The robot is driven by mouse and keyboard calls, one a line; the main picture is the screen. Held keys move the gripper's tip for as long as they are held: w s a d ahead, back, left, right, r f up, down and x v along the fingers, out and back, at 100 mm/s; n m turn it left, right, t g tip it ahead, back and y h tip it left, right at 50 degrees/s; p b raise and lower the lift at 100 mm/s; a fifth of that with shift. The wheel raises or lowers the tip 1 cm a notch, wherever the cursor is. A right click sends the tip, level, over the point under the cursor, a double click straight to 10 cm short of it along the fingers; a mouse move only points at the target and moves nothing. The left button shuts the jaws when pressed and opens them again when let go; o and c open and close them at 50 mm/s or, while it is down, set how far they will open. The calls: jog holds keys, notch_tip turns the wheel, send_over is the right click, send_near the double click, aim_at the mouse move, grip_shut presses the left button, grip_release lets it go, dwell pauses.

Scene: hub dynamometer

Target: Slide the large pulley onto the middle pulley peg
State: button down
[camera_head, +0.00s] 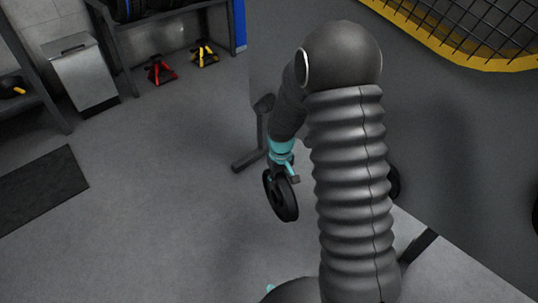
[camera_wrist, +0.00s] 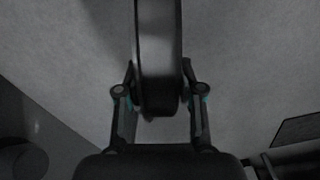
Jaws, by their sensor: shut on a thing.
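The large pulley (camera_head: 281,196) is a black wheel with a thick rim. My gripper (camera_head: 285,170), with teal parts, is shut on it and holds it upright in the air, left of my arm. In the wrist view the pulley (camera_wrist: 158,50) shows edge-on between the two fingers of my gripper (camera_wrist: 159,95). The middle pulley peg is not visible in either view; my arm covers part of the area right of the pulley.
A dark round part (camera_head: 394,182) shows partly behind my arm, by a large grey panel (camera_head: 455,140). A dark stand (camera_head: 251,158) is behind the pulley. A bin (camera_head: 83,72) and jack stands (camera_head: 160,70) are far back.

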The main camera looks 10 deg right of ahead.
jog(key=s+a+r+n+b, duration=0.1)
jog(key=a+r+n+b, duration=0.2)
jog(key=r, duration=1.2)
jog(key=w+d+p, duration=0.1)
jog(key=w+d, duration=0.4)
jog(key=d, duration=0.2)
jog(key=shift+w+d+f+p, duration=0.15)
jog(key=shift+w+f+p, duration=0.05)
jog(key=shift+w+p, duration=0.15)
dwell(0.5)
dwell(0.4)
jog(key=shift+w+d+p, duration=0.3)
jog(key=shift+d, duration=0.1)
dwell(0.8)
jog(key=shift+w+d+p, duration=0.3)
jog(key=shift+w+d, duration=0.25)
jog(key=shift+d, duration=0.25)
jog(key=shift+w+d, duration=0.25)
jog(key=shift+d, duration=0.1)
dwell(0.4)
jog(key=shift+w+d+p, duration=0.45)
jog(key=shift+d, duration=0.15)
jog(key=shift+w+d, duration=0.35)
jog(key=shift+d, duration=0.15)
dwell(0.4)
jog(key=shift+w+d+p, duration=0.2)
jog(key=shift+d+p, duration=0.1)
jog(key=shift+p, duration=0.05)
